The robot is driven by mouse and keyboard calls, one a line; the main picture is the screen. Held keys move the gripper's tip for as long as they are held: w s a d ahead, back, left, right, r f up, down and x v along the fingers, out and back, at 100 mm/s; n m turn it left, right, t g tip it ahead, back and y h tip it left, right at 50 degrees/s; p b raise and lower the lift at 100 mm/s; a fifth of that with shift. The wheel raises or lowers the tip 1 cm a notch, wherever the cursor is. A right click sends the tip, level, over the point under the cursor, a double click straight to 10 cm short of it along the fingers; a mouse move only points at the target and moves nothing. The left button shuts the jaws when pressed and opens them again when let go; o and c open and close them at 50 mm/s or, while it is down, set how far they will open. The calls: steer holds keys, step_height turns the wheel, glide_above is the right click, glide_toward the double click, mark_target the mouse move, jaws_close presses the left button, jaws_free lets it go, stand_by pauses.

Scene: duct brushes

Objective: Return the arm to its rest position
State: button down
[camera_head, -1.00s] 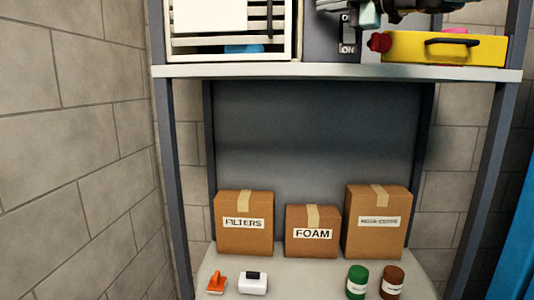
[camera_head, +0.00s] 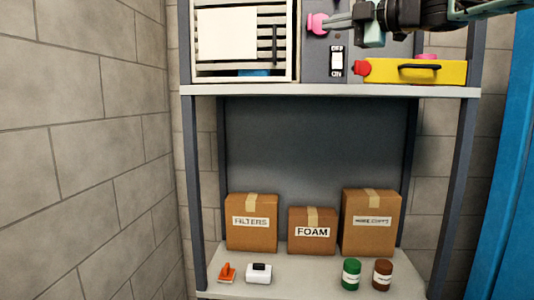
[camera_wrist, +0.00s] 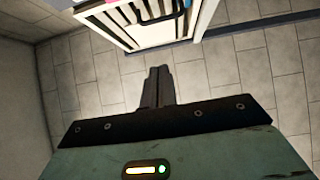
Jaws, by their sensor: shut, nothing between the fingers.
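My gripper (camera_head: 340,21) is at the top of the head view, in front of the grey panel and pointing left. Its fingers look closed, and their tips overlap a pink knob-like thing (camera_head: 317,23) in the picture; I cannot tell whether they touch it. In the wrist view the two dark fingers (camera_wrist: 157,84) lie together with nothing between them. My dark arm enters from the upper right and hides part of the upper shelf area.
A slatted vent unit (camera_head: 284,45), a switch (camera_head: 336,62) marked OFF and ON, and a yellow case (camera_head: 440,71) occupy the upper shelf (camera_head: 320,91). Below stand cardboard boxes (camera_head: 251,236), green (camera_head: 351,280) and brown jars (camera_head: 382,280). Wall at left; blue panel (camera_head: 508,150) at right.

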steer(key=s+a+f+m+h+b, duration=0.25)
steer(key=f+m+b, duration=0.2)
steer(key=f, duration=0.85)
steer(key=s+a+f+m+g+h+b, duration=0.1)
steer(key=s+f+m+h+b, duration=0.35)
steer(key=f, duration=0.75)
steer(key=s+a+f+m+h+b, duration=0.15)
steer(key=f+m, duration=0.45)
steer(key=f, duration=0.7)
steer(key=s+f+m+g+h+b, duration=0.1)
steer(key=s+f+m+g+b, duration=0.15)
steer(key=s+f, duration=0.55)
steer(key=s+f+m+g+h+b, duration=0.1)
steer(key=s+f+g+b, duration=0.15)
steer(key=s+f, duration=0.65)
steer(key=s+d+f+g+h+b, duration=0.1)
steer(key=s+d+f+g, duration=0.1)
steer(key=s+f, duration=0.4)
steer(key=s+d+f+m+g+h+b, duration=0.1)
steer(key=s+d+f+g, duration=0.1)
steer(key=s+f+g, duration=0.2)
steer(key=s+f, duration=0.2)
steer(key=s, duration=0.2)
steer(key=shift+s+d+f, duration=0.2)
steer(key=shift+d+f, duration=0.15)
